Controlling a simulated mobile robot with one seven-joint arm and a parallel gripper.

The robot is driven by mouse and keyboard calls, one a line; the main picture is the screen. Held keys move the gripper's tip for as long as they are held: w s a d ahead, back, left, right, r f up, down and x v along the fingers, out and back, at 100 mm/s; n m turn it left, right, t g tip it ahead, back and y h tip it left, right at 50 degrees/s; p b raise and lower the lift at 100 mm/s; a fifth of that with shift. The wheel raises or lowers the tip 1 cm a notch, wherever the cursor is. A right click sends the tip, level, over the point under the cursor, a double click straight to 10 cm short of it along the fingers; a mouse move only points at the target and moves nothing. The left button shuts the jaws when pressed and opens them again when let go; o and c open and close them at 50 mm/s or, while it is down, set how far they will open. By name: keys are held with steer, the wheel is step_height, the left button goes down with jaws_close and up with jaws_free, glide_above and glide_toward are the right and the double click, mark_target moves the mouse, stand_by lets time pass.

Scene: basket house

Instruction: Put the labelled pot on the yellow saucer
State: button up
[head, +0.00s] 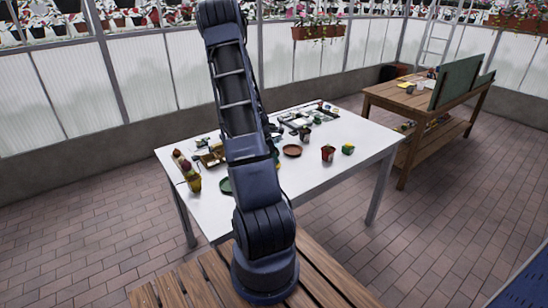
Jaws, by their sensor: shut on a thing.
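My arm rises from the wooden deck in the head view and crosses the middle of the picture. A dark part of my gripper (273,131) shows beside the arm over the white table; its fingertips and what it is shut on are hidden. A reddish pot (328,154) stands upright on the table right of the arm. A dark pot (305,135) and a small green and yellow pot (348,149) stand near it. I cannot make out a label on any pot. I see no yellow saucer clearly; my arm hides part of the table.
The white table (330,180) holds a brown saucer (292,150), a green saucer (225,186) partly behind my arm, a yellowish pot (195,184) at the left, and a tray (297,120) at the back. The table's front right is clear. A wooden bench (400,100) stands beyond.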

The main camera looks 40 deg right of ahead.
steer(key=shift+f, duration=0.3)
steer(key=shift+f, duration=0.1)
steer(key=o, duration=1.1)
steer(key=shift+c, duration=0.2)
